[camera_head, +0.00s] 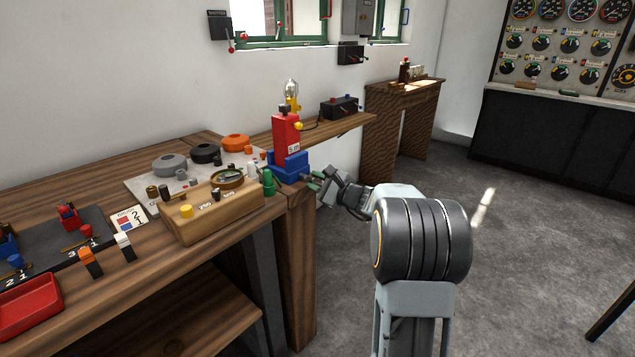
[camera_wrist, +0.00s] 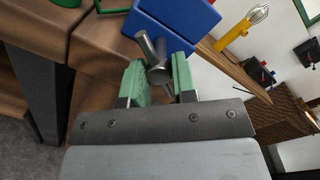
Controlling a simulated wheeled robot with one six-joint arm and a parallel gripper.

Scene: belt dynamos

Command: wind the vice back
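The blue vice (camera_head: 290,167) stands at the right end of the wooden bench, with a red block-like part (camera_head: 286,135) upright in it. The vice's blue body (camera_wrist: 172,25) also shows at the top of the wrist view. Its grey metal handle (camera_wrist: 149,46) sticks out towards my gripper. My gripper (camera_wrist: 158,75) has its green fingers on either side of the handle's end, with a gap between them. I cannot tell whether they touch it. In the head view my gripper (camera_head: 315,183) is just right of the vice, at the bench edge.
A wooden box with a dial (camera_head: 215,208) and a green post (camera_head: 268,182) stand close left of the vice. Round coils lie behind. A red tray (camera_head: 28,305) is at the front left. A shelf with a lamp (camera_head: 292,95) runs behind. Floor to the right is open.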

